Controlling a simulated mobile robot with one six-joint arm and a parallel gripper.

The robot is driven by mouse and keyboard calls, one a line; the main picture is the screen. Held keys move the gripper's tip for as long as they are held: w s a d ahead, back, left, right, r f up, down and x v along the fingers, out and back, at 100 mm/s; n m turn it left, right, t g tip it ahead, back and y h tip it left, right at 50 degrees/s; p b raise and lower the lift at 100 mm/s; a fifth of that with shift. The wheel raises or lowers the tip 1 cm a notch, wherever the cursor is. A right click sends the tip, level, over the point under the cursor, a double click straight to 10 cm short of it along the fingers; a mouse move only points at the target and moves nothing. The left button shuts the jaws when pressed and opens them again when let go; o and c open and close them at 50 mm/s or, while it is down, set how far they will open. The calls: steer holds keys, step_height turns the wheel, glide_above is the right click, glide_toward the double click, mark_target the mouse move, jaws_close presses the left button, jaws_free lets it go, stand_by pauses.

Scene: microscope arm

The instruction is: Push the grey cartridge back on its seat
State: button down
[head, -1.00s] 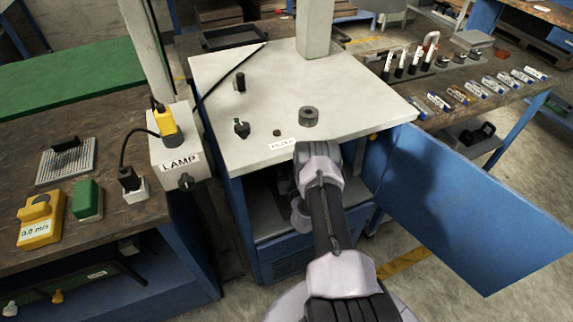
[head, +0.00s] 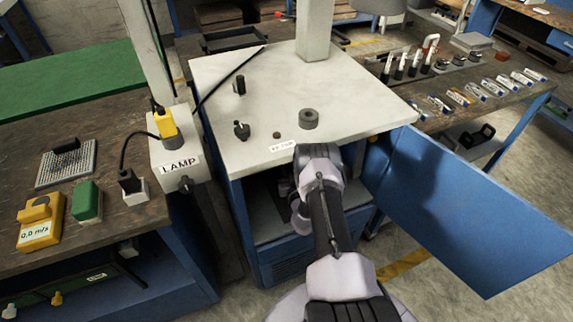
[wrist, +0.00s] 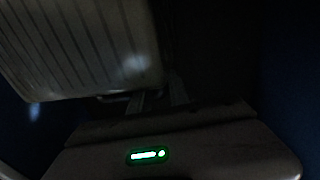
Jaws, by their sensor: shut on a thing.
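The wrist view is very dark. A grey ribbed block, which looks like the grey cartridge (wrist: 85,45), fills its upper left and sits tilted in the picture. A thin bar shows at its lower edge. My gripper (wrist: 160,97) has its two fingers at that lower right edge, shut on the cartridge, though the exact contact is lost in shadow. In the head view my arm reaches into the open blue cabinet under the white top (head: 225,85). My gripper and the cartridge are hidden there. The seat cannot be made out.
The blue cabinet door (head: 450,215) stands open to the right of my arm. The lamp box (head: 175,160) stands at the left of the cabinet. Dark side walls close in the wrist view. The white top's front edge lies above my wrist.

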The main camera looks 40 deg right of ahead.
stand_by(0.8)
steer(key=c, duration=1.1)
jaws_free()
steer(key=shift+c, duration=0.2)
steer(key=shift+s, duration=0.1)
steer(key=p+v, duration=0.6)
steer(key=v, duration=1.1)
steer(key=shift+p, duration=0.35)
steer(key=shift+s+a+f, duration=0.1)
